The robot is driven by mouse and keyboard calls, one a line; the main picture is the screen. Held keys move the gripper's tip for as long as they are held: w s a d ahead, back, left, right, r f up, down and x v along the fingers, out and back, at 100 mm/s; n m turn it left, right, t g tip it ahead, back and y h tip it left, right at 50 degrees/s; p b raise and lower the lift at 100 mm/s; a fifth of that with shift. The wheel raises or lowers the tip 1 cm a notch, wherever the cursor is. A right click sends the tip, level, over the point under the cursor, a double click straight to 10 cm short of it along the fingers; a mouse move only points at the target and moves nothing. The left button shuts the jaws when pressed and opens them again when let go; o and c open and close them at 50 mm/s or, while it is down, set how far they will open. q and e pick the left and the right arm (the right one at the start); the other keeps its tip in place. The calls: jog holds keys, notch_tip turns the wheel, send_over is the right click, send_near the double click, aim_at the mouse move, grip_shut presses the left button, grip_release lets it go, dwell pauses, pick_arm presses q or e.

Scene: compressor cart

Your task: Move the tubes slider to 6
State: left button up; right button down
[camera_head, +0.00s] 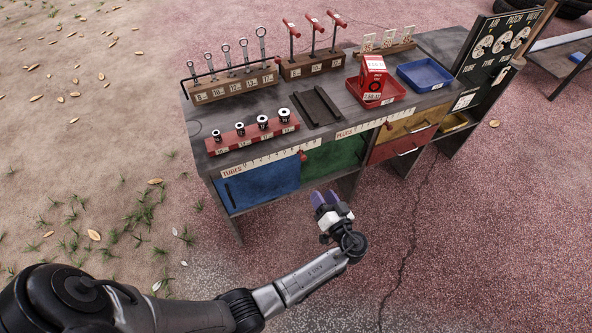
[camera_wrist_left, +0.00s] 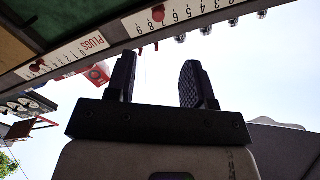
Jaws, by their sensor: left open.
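The tubes strip (camera_head: 262,161) is a pale numbered scale on the front edge of the cart's top, above a blue panel. Its red slider knob (camera_head: 302,155) sits toward the right end. In the left wrist view the knob (camera_wrist_left: 158,14) shows at the scale's high numbers, around 7 to 8; its exact reading is hard to tell. My left gripper (camera_head: 325,199) is open and empty, in front of the cart and below the knob, apart from it. Its two dark fingers (camera_wrist_left: 157,85) stand spread in the wrist view. My right gripper is not in view.
The plugs strip (camera_head: 357,130) with its own red knob (camera_head: 388,125) lies to the right. A red socket rack (camera_head: 252,134), wrench rack (camera_head: 232,84), red box (camera_head: 372,77) and blue tray (camera_head: 424,75) stand on top. The ground in front is clear.

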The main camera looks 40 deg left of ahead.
aim_at(304, 159)
pick_arm(q)
jog(key=w+a+n+b, duration=0.1)
jog(key=w+a, duration=0.1)
jog(key=a, duration=0.2)
jog(key=w+a+n, duration=0.1)
jog(key=w+a, duration=0.1)
jog(key=a, duration=0.2)
jog(key=w+a+b, duration=0.1)
jog(key=a, duration=0.3)
jog(key=shift+w+a+r+n+b, duration=0.2)
jog(key=shift+w+n+b, duration=0.1)
jog(key=shift+w+n, duration=0.1)
jog(key=shift+x, duration=0.85)
jog(key=shift+r, duration=0.1)
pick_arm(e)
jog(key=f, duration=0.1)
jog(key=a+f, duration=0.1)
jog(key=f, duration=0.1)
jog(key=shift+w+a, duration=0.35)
pick_arm(q)
grip_shut()
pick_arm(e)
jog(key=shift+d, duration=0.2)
